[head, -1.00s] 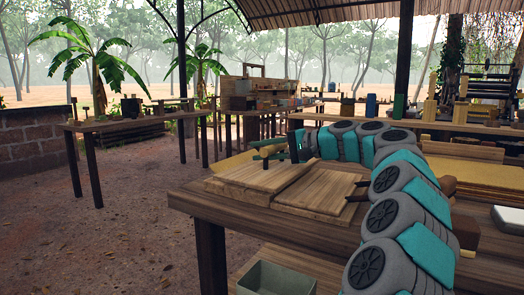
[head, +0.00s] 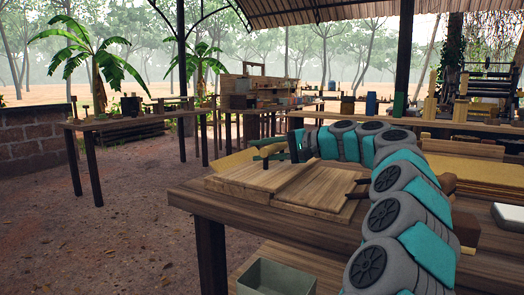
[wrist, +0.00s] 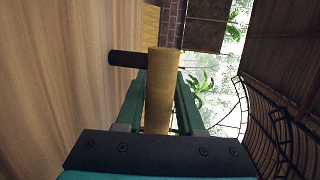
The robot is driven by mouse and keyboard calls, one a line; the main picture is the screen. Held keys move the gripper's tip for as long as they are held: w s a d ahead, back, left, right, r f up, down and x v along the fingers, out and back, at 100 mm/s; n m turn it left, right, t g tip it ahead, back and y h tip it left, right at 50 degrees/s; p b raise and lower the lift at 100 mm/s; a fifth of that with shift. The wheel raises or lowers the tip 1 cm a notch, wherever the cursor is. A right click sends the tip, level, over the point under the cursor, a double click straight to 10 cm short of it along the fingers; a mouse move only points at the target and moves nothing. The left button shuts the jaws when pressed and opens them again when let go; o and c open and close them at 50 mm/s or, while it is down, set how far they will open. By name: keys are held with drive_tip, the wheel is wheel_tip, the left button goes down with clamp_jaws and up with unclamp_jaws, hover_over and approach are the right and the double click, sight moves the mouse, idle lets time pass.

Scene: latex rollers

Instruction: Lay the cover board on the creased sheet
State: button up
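In the head view, a light wooden board (head: 238,184), which I take to be the cover board, lies on the wooden table's near left part. A dark post (head: 264,167) stands up from it. My gripper (head: 262,150) reaches in from the right, its green fingers just above the board. In the wrist view, the fingers are on both sides of a tan wooden bar (wrist: 162,95) and seem to press on it. The dark post (wrist: 125,58) shows beyond the bar, and the wood surface fills the left.
A second wooden board (head: 318,190) lies right beside the first. A grey-green bin (head: 275,277) stands low under the table front. A white block (head: 508,216) lies at the far right. Another table (head: 125,124) stands apart at the left, with open ground between.

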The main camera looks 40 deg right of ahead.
sight(277, 148)
drive_tip(key=o, duration=0.4)
drive_tip(key=v, duration=0.7)
drive_tip(key=shift+s+d+r, duration=0.1)
drive_tip(key=shift+s+d, duration=0.1)
drive_tip(key=shift+s, duration=0.15)
